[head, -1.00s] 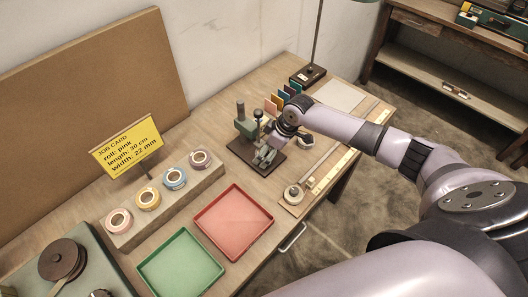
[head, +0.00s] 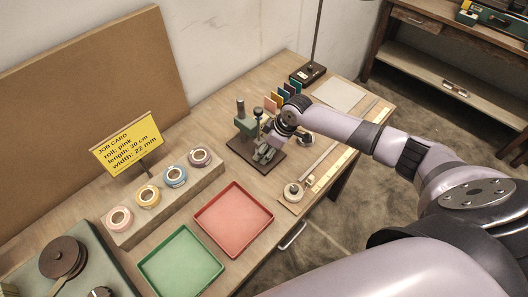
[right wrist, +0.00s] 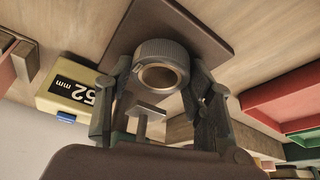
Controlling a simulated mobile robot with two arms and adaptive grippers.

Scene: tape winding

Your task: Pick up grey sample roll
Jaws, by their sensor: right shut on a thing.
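The grey sample roll (right wrist: 163,48) shows in the right wrist view as a ribbed dark grey ring with a tan inner rim. It sits between the fingers of my right gripper (right wrist: 157,82), which is shut on it. In the head view my right gripper (head: 264,152) is low over the dark base plate (head: 245,156) of a green stand (head: 245,124), and the roll is hard to make out there. The base plate also shows close behind the roll in the right wrist view (right wrist: 200,22). I cannot tell whether the roll touches the plate. My left gripper is not in view.
A wooden block (head: 183,199) with several coloured rolls, a red tray (head: 207,232) and a green tray (head: 160,283) lie left of the gripper. Coloured cards (head: 277,100) stand behind it. A board (head: 340,150) with a rule lies to the right. A yellow job card (head: 127,143) stands at left.

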